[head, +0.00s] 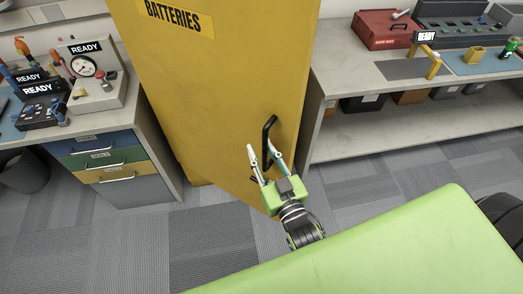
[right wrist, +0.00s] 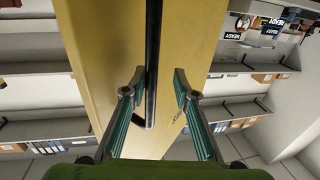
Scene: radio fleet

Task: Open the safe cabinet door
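The yellow safe cabinet (head: 215,85), marked BATTERIES, stands in the middle of the head view. A black vertical bar handle (head: 269,128) is on its door near the right edge. My right gripper (head: 264,150) is at the lower part of this handle, its fingers spread. In the right wrist view the handle (right wrist: 153,55) runs between the two open fingers (right wrist: 156,82), nearer the left one; no firm grip on it shows. I cannot tell whether the door is ajar. My left gripper is not in view.
A workbench with drawers (head: 110,170) and READY devices stands left of the cabinet. A shelf bench (head: 360,85) with a red box (head: 385,30) stands at the right. Carpeted floor (head: 215,235) is clear in front. My green base fills the lower right.

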